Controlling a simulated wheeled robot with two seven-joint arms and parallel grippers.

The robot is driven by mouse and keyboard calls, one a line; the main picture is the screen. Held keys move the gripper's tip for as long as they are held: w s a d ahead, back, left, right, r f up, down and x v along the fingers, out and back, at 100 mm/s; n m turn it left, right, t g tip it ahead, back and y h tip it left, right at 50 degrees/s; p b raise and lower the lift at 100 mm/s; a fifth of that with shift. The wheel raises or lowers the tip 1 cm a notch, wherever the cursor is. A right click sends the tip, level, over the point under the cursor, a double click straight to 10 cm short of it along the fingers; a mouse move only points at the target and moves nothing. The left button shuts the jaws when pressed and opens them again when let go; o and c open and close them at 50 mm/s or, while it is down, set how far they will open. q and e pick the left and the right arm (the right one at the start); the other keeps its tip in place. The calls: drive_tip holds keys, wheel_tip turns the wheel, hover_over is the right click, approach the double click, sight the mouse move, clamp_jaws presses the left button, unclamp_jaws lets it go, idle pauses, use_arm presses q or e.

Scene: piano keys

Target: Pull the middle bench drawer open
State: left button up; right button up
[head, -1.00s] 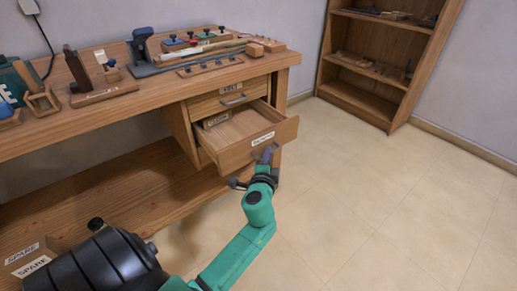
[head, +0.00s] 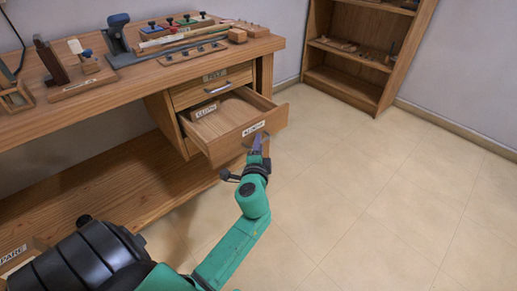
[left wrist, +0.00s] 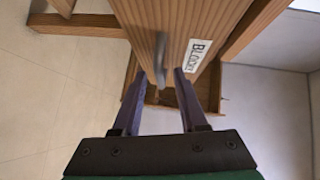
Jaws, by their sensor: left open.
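The pulled-out wooden drawer (head: 225,149) sits below a closed drawer (head: 212,86) labelled FELT in the head view. It stands well out from the bench, with its inside visible. In the left wrist view its front (left wrist: 185,22) carries a label that seems to read BLOCKS and a grey handle (left wrist: 160,60). My left gripper (head: 258,143) is at this front. In the left wrist view its two purple fingers (left wrist: 158,88) are apart, one on each side of the handle's line; contact cannot be told. My right gripper is not in view.
The bench top (head: 110,96) holds several tools. A labelled wooden piece (head: 205,110) lies inside the open drawer. A low bench shelf (head: 110,190) runs at the left. A wooden shelf unit (head: 350,75) stands at the back. The floor (head: 380,200) at the right is clear.

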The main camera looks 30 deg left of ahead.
use_arm(q)
drive_tip(key=v, duration=1.4)
drive_tip(key=shift+s, duration=0.3)
